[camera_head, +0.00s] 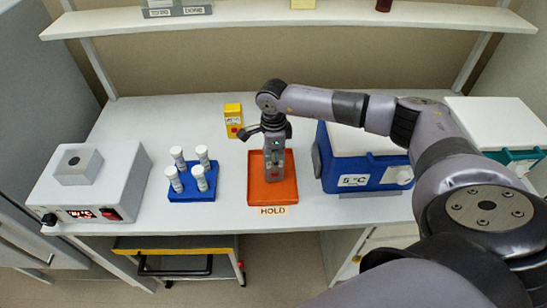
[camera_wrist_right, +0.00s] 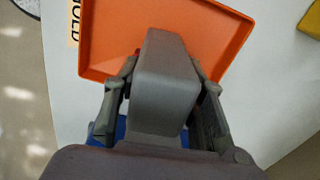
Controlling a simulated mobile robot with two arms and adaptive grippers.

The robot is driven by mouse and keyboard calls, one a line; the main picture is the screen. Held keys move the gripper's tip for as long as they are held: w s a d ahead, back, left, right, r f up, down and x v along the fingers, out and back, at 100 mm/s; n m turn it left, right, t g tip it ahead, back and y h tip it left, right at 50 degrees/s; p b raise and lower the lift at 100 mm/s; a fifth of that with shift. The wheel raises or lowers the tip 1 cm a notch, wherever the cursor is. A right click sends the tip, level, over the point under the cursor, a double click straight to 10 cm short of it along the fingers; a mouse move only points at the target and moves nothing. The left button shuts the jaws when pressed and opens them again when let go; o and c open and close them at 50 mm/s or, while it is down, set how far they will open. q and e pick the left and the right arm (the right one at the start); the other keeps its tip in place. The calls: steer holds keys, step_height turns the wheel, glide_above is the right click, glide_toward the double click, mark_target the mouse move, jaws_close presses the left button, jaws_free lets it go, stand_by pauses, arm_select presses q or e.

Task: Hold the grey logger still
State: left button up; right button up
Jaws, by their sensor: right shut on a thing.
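The grey logger (camera_head: 274,162) is upright over the orange tray (camera_head: 284,196) in the head view. It shows a small green light and a red mark on its front. My right gripper (camera_head: 273,136) comes down from above and is shut on the logger's upper part. In the right wrist view the logger (camera_wrist_right: 165,72) sits between the two fingers of my gripper (camera_wrist_right: 166,84), with the orange tray (camera_wrist_right: 100,40) behind it. I cannot tell whether its base touches the tray. My left gripper is not in view.
A "HOLD" label (camera_head: 272,211) lies before the tray. A blue rack (camera_head: 188,194) with several white vials and a grey-white instrument (camera_head: 92,190) stand left. A yellow box (camera_head: 233,121) stands behind. A blue cooler (camera_head: 362,172) stands close right. A shelf (camera_head: 250,17) runs above.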

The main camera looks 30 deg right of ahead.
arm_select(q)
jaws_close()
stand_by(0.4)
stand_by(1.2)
